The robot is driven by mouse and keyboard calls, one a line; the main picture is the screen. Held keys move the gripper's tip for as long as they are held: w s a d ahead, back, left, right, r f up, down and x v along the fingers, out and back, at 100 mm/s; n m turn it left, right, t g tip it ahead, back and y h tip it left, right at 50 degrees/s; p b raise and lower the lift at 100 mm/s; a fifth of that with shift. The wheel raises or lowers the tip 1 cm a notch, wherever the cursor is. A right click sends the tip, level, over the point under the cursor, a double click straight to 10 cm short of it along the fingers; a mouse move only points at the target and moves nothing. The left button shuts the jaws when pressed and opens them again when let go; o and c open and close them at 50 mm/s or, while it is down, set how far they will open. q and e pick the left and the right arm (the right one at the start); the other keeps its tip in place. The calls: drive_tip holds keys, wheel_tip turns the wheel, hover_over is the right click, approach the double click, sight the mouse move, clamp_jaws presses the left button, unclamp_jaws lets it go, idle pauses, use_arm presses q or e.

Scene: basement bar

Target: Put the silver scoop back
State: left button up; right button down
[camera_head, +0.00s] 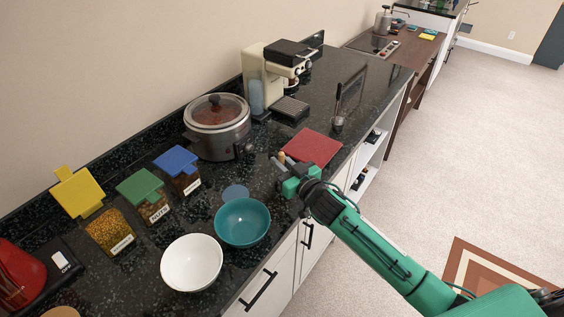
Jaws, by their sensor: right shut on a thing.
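My right gripper (283,167) reaches in from the right, above the counter between the teal bowl (243,222) and the red board (311,147). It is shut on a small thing. A silver-grey piece and a tan piece show at its jaws; this looks like the silver scoop, but it is too small and partly hidden to be sure. Three clear bins stand along the wall side: one with a yellow lid (78,192) raised, one with a green lid (139,186), one with a blue lid (175,160). My left gripper is not in view.
A white bowl (191,262) stands near the counter's front edge. A blue-grey disc (235,193) lies behind the teal bowl. A slow cooker (218,125), a coffee machine (270,78) and a dark upright utensil (348,98) stand farther back. The dark counter (385,85) has clear room there.

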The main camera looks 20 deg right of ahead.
drive_tip(key=c, duration=1.4)
unclamp_jaws()
drive_tip(key=shift+r, duration=0.2)
drive_tip(key=b+v, duration=0.2)
drive_tip(key=v, duration=1)
drive_tip(key=shift+b, duration=0.35)
